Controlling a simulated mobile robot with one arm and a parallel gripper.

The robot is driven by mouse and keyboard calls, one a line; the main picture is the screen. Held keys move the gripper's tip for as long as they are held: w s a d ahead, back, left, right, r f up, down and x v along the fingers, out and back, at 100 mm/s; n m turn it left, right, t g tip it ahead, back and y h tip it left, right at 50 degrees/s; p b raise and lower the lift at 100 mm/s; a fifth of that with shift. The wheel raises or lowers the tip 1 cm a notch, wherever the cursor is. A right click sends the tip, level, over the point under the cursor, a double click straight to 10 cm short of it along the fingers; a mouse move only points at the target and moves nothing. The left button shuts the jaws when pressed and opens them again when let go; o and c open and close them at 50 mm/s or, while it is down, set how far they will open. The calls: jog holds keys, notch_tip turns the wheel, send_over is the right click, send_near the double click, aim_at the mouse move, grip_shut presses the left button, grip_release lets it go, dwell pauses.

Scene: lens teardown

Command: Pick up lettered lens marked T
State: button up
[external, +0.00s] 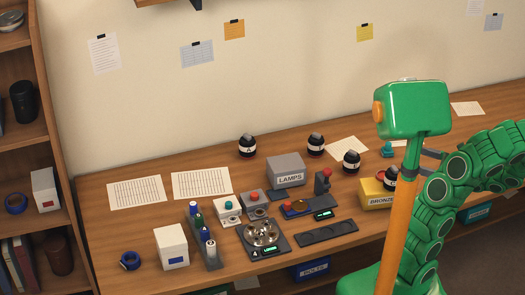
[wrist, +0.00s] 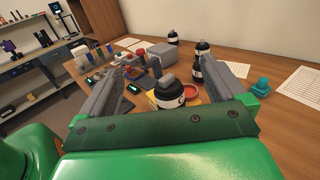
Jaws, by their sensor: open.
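Several black lenses with white lettered bands stand on the wooden bench. In the external view one is at the back left (external: 247,145), one is right of it (external: 315,144), one is nearer (external: 351,161), and one is beside my arm (external: 391,178), partly hidden. I cannot tell which band reads T. In the wrist view the nearest lens (wrist: 170,94) is upright between and below my fingers, its letter partly seen and resembling C. Others stand behind it (wrist: 195,73), (wrist: 202,48), (wrist: 173,38). My gripper (wrist: 165,65) is open and empty; in the external view it (external: 420,162) is partly hidden.
A yellow bronze bin (external: 375,193) with a red ring stands close to the nearest lens. A grey lamps box (external: 286,172), a scale (external: 263,237), a dark tray (external: 326,233) and a teal stamp (external: 387,149) are around. Bare bench lies behind the lenses.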

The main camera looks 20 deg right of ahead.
jog(key=w+a+n+g, duration=0.25)
jog(key=w+g, duration=0.25)
jog(key=w, duration=1.7)
jog(key=w+a+r+g+h, duration=0.1)
jog(key=w+a, duration=0.5)
jog(key=w, duration=0.3)
jog(key=w+a+r, duration=0.2)
jog(key=w+a, duration=0.5)
jog(key=w, duration=0.1)
send_near(311, 140)
jog(key=shift+w+a+f+n, duration=0.15)
jog(key=shift+w+a+f, duration=0.1)
jog(key=shift+w+f, duration=0.25)
jog(key=shift+w+a+f+n, duration=0.1)
jog(key=shift+w+a+f, duration=0.15)
jog(key=shift+w, duration=0.45)
jog(key=shift+w+a+f, duration=0.1)
jog(key=shift+f, duration=0.35)
jog(key=shift+x, duration=3.75)
jog(key=shift+w, duration=0.1)
